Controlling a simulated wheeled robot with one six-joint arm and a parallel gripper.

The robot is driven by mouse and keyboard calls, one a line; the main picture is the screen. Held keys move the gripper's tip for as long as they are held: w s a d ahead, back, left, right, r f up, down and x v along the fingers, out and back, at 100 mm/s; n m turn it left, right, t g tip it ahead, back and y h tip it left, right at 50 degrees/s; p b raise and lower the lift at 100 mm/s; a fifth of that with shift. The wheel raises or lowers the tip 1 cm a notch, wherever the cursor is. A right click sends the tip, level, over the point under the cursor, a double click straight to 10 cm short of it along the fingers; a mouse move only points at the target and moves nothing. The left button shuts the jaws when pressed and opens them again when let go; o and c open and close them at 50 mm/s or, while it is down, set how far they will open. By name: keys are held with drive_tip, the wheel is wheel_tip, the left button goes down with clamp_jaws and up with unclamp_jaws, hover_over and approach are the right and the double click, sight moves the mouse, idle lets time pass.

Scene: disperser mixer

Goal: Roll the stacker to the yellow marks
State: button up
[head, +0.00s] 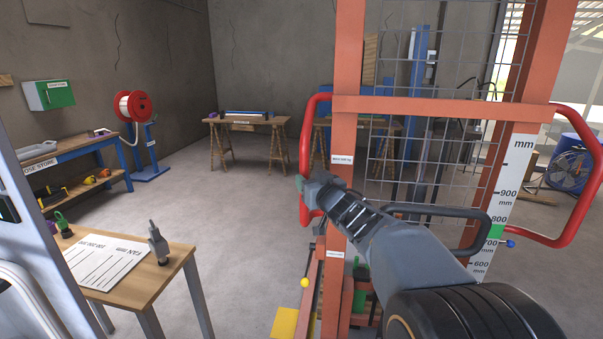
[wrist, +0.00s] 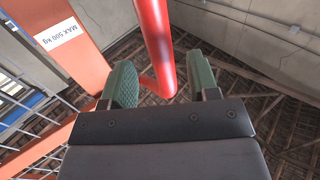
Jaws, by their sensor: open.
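The stacker (head: 345,120) is an orange frame with a wire mesh guard and a white mm scale, close in front at right of centre. Red bar handles stick out on both its sides. My gripper (head: 306,190) is at the left red handle (head: 304,135). In the wrist view, the open green-padded jaws (wrist: 165,85) have the red handle (wrist: 157,45) showing in the gap between them; I cannot tell how deep it sits. A yellow patch (head: 285,323) shows on the floor at the stacker's lower left. The stacker's foot is mostly hidden by my arm.
A wooden table (head: 180,262) with a paper sheet stands at near left. A blue workbench (head: 75,150) and hose reel (head: 134,106) are at far left. A trestle table (head: 245,121) stands at the back. A blue fan (head: 570,170) is at right. Floor between is clear.

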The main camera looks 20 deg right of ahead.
sight(302, 172)
drive_tip(key=w, duration=0.6)
drive_tip(key=shift+w+a, duration=0.25)
drive_tip(key=shift+c, duration=0.4)
clamp_jaws()
